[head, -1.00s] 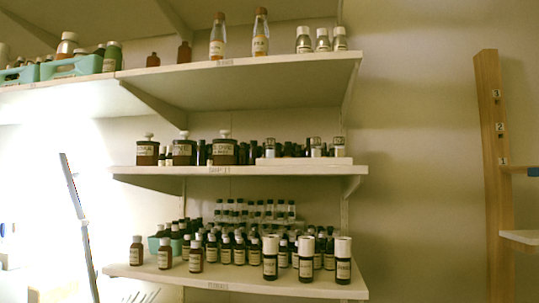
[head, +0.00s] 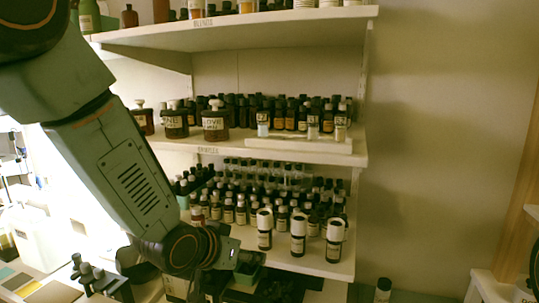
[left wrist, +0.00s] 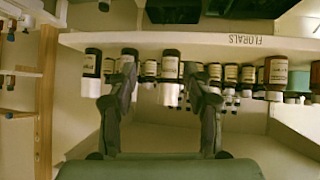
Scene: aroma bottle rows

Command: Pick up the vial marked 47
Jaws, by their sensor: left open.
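No number 47 can be read on any vial. In the head view, small pale-labelled vials (head: 312,128) stand on a white riser (head: 300,143) at the right of the middle shelf. My left arm comes in from the left. Its gripper (head: 240,262) is low, in front of the bottom shelf, with its fingers hard to make out. In the left wrist view, which looks upside down, my left gripper (left wrist: 157,84) is open, its fingers in front of a row of bottles. A dark bottle with a white cap (left wrist: 170,75) shows between them. My right gripper is not in view.
The bottom shelf (head: 320,264) holds dense rows of dark bottles and three larger white-capped ones (head: 298,235) at its front right. Brown square bottles (head: 215,123) stand on the middle shelf (head: 280,152). The wall right of the shelves (head: 440,130) is bare.

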